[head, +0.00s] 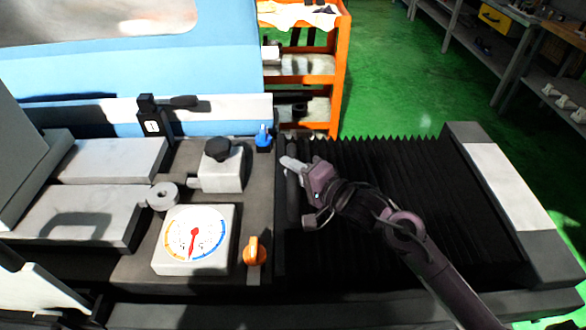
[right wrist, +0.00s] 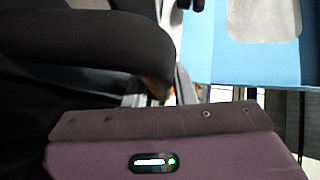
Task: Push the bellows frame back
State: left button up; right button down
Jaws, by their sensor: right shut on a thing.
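The black pleated bellows (head: 430,190) stretch across the right half of the machine bed in the head view. At their left end is a dark upright handle bar (head: 292,205), which I take to be on the bellows frame. My right gripper (head: 302,190) is at this bar and shut on it, its arm reaching in from the lower right. The fingers and wrist hide part of the bar. In the right wrist view a dark rounded bar (right wrist: 150,65) lies just beyond the purple gripper body. My left gripper is not in view.
A grey end block (head: 505,190) closes off the bellows at right. Left of the frame are a dial gauge (head: 193,240), an orange knob (head: 255,252), a blue knob (head: 263,138) and a block with a black knob (head: 220,170). An orange cart (head: 338,75) stands behind.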

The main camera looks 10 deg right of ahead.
jog(key=shift+d+p, duration=0.45)
jog(key=shift+p, duration=0.1)
jog(key=d+p, duration=0.1)
jog(key=d, duration=0.1)
jog(key=s+d+p, duration=0.1)
jog(key=d+p, duration=0.1)
jog(key=d, duration=0.1)
jog(key=d+p, duration=0.2)
jog(key=shift+s+d+r, duration=0.25)
jog(key=shift+s+d, duration=0.05)
jog(key=shift+d, duration=0.1)
jog(key=d+p, duration=0.1)
jog(key=d, duration=0.2)
jog(key=s+d+p, duration=0.1)
jog(key=d+p, duration=0.1)
jog(key=d, duration=0.2)
jog(key=s+d+p, duration=0.1)
jog(key=d, duration=0.2)
jog(key=shift+s+d+f, duration=0.1)
jog(key=shift+d+f, duration=0.1)
jog(key=shift+d, duration=0.2)
jog(key=shift+s+d+p, duration=0.15)
jog(key=shift+d+p, duration=0.15)
jog(key=shift+d, duration=0.3)
jog(key=c, duration=1.2)
grip_release()
jog(key=shift+s, duration=0.15)
